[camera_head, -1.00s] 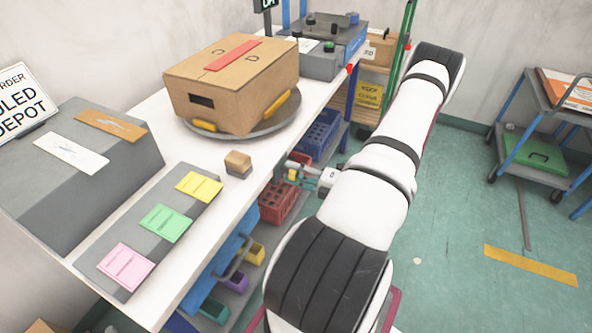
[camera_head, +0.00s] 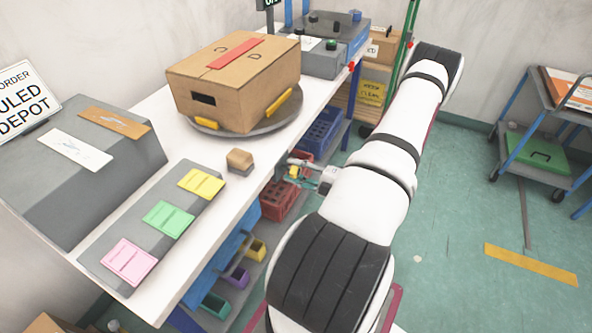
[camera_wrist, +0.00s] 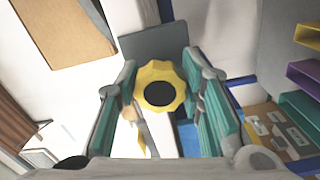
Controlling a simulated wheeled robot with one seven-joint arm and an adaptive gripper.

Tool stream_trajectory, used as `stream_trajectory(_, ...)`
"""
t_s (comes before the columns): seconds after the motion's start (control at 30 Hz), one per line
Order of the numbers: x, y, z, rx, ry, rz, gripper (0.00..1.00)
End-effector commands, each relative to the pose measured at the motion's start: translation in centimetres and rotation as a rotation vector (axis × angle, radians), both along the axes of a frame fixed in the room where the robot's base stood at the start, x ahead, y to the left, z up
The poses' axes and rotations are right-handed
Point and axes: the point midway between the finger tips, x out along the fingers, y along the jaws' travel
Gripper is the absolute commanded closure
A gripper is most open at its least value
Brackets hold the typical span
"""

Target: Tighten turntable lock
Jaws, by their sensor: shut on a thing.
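The turntable lock is a yellow lobed knob with a black centre (camera_wrist: 159,86), facing the wrist camera. My gripper (camera_wrist: 160,98) has its teal-padded fingers on either side of the knob, shut on it. In the head view my gripper (camera_head: 297,172) is at the bench's right edge, with a bit of the yellow knob between its fingers. The round grey turntable (camera_head: 262,127) lies on the white bench and bears a cardboard box (camera_head: 235,85) with red tape. How tight the knob is cannot be seen.
A small wooden block (camera_head: 240,161) lies on the bench in front of the turntable. Red (camera_head: 279,200) and blue (camera_head: 319,132) crates sit on the shelf below. A grey cart (camera_head: 535,160) stands at the far right; the green floor between is mostly clear.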

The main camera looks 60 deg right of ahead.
Motion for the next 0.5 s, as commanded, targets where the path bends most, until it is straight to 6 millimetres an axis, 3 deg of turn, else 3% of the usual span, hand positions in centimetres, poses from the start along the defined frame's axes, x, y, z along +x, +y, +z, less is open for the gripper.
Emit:
stream_trajectory(0.03, -0.02, -0.08, -0.1, -0.001, 0.003, -0.002, 0.93)
stream_trajectory(0.07, -0.02, -0.08, -0.1, -0.001, 0.004, -0.002, 0.61)
stream_trajectory(0.13, -0.02, -0.07, -0.09, -0.001, 0.002, -0.001, 0.45)
stream_trajectory(0.5, -0.28, -0.07, -0.04, -0.001, 0.001, -0.002, 0.44)
